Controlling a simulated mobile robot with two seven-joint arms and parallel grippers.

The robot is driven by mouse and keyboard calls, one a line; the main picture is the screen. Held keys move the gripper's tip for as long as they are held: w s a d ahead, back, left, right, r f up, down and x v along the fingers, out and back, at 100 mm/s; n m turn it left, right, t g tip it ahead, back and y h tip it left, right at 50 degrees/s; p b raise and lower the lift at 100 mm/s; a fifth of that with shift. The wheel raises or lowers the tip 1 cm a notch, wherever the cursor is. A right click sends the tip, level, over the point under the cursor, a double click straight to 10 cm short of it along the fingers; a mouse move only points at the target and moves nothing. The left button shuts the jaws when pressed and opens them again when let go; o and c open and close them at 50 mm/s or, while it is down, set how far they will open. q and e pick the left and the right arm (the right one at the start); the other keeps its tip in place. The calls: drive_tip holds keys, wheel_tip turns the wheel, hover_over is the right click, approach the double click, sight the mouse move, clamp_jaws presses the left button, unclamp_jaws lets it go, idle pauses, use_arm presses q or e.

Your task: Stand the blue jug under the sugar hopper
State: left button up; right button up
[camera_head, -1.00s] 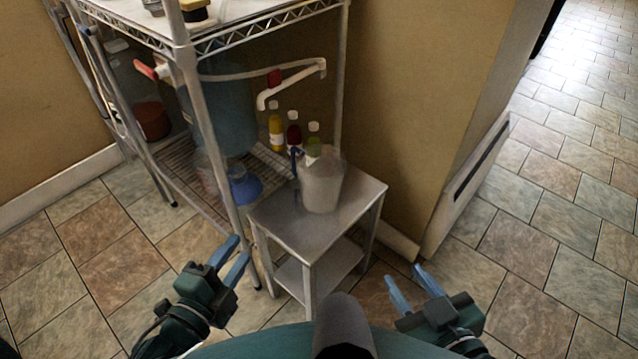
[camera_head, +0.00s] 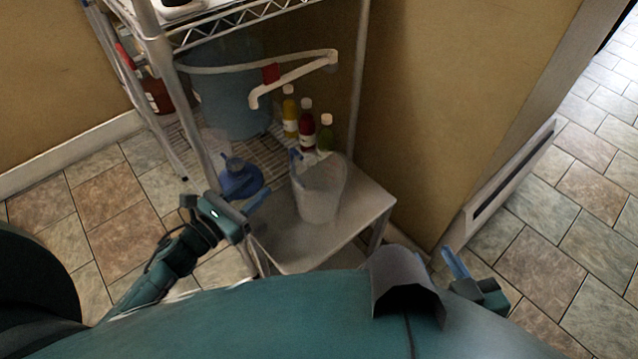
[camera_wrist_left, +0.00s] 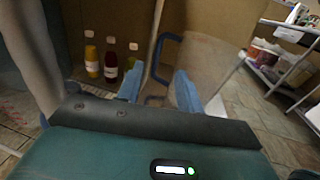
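A translucent jug with a blue handle (camera_head: 318,190) stands upright on the small metal table; I take it for the blue jug. In the left wrist view its blue handle (camera_wrist_left: 166,55) is straight ahead, beyond the fingertips. My left gripper (camera_head: 245,195) is open and empty, low to the left of the jug and apart from it. In the wrist view the open fingers (camera_wrist_left: 159,88) have a clear gap. My right gripper (camera_head: 456,263) is empty at the lower right, its fingers apart and partly foreshortened. I cannot make out a sugar hopper.
A rack post (camera_head: 190,90) is near my left arm.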

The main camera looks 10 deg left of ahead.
use_arm(q)
drive_tip(key=b+x, duration=0.1)
drive_tip(key=x, duration=0.9)
drive_tip(key=shift+w+f, duration=0.1)
drive_tip(key=shift+f, duration=0.1)
drive_tip(key=shift+c, duration=0.5)
clamp_jaws()
